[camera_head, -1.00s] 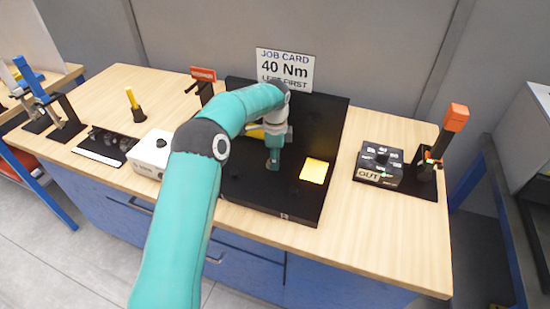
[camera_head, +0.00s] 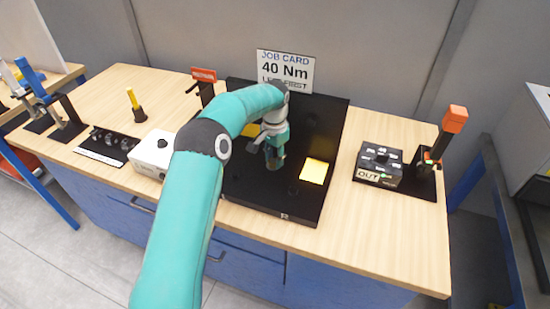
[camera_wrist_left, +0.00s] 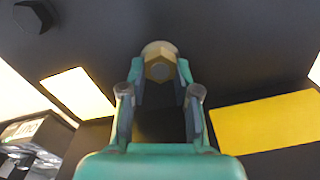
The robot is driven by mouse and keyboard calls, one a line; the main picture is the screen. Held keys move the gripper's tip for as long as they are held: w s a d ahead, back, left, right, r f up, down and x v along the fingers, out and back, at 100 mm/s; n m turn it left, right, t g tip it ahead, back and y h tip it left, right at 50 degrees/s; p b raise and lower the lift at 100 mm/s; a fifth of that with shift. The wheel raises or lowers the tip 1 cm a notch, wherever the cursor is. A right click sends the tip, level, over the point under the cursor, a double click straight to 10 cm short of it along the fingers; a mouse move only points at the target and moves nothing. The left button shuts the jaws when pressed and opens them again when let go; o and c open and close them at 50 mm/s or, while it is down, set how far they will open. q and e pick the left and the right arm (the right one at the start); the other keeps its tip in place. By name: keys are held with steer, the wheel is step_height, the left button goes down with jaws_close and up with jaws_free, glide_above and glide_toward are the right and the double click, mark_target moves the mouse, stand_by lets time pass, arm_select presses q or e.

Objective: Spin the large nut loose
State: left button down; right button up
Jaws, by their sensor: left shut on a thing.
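The large nut (camera_wrist_left: 160,50) is a brass-coloured hex piece with a grey round centre, seen in the left wrist view against the black board (camera_head: 240,185). My left gripper (camera_wrist_left: 160,75) has a finger on each side of the nut and is shut on it. In the head view my left gripper (camera_head: 275,162) points down at the board, and its fingers hide the nut. I cannot tell how far the nut is turned on its thread. My right gripper is in neither view.
A yellow pad (camera_head: 314,171) lies on the board right of the gripper, with another yellow patch (camera_head: 250,130) behind left. The job card (camera_head: 285,70) stands behind. A white box (camera_head: 153,152) is left, a dark OUT box (camera_head: 380,165) right. The right bench top (camera_head: 400,230) is clear.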

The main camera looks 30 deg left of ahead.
arm_select(q)
steer(key=n, duration=0.4)
steer(key=shift+a+n, duration=0.15)
steer(key=shift+n, duration=0.25)
steer(key=n, duration=0.3)
steer(key=shift+a+n, duration=0.1)
steer(key=shift+n, duration=0.2)
steer(key=n+b, duration=0.1)
steer(key=n, duration=0.3)
steer(key=shift+s, duration=0.15)
steer(key=shift+s+n, duration=0.1)
steer(key=shift+n, duration=1.6)
steer(key=shift+f, duration=0.1)
steer(key=c, duration=0.8)
jaws_free()
steer(key=shift+a, duration=0.1)
steer(key=shift+c, duration=0.2)
